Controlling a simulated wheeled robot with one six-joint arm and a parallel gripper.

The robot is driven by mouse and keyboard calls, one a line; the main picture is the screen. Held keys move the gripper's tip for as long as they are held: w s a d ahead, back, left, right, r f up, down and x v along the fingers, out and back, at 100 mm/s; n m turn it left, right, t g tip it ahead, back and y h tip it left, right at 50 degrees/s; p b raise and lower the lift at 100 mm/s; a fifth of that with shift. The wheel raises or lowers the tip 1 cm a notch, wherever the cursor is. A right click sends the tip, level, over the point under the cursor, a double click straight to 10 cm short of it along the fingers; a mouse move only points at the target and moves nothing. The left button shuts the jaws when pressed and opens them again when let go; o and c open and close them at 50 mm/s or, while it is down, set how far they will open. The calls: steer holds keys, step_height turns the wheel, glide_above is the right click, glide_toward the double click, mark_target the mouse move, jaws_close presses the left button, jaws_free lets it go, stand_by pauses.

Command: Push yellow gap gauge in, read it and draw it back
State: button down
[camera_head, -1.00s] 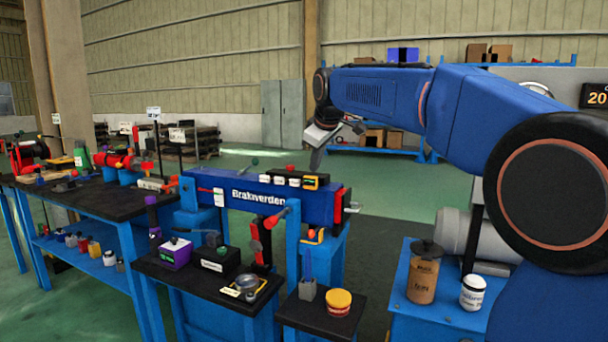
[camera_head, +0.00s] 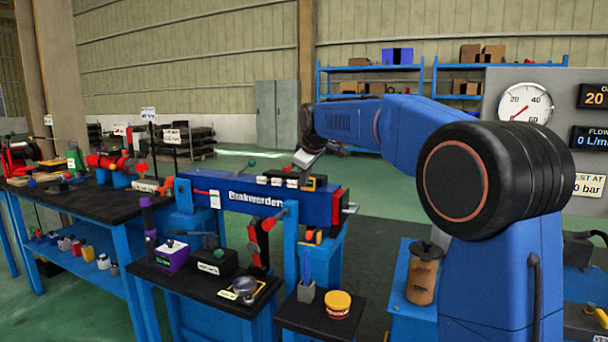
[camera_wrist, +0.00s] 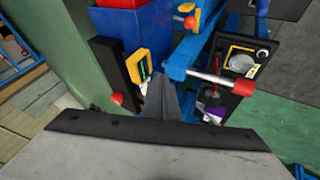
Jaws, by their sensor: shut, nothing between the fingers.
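The yellow gap gauge (camera_head: 316,182) looks like the small yellow-framed piece at the right end of the black strip on top of the blue beam (camera_head: 240,202). In the wrist view a yellow frame (camera_wrist: 138,66) stands on a dark strip, just left of my fingertips. A red ball knob (camera_wrist: 117,99) is near it. My gripper (camera_wrist: 160,84) is shut and empty, with its fingers beside the yellow frame; I cannot tell whether they touch it. In the head view my gripper (camera_head: 302,165) hangs just above the beam's right part. The gauge's reading is too small to make out.
Below the beam, a dark-topped stand (camera_head: 210,290) holds a purple box and a dial instrument. A smaller stand carries a yellow tub (camera_head: 338,303). A brown jar (camera_head: 423,273) stands at the right. A red-tipped bar (camera_wrist: 222,81) projects near my fingers.

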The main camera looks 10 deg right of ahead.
mark_target(308, 184)
steer(key=shift+w+d, duration=0.75)
steer(key=shift+w, duration=0.25)
steer(key=shift+w+d, duration=0.45)
steer(key=shift+w, duration=0.15)
steer(key=shift+a, duration=0.1)
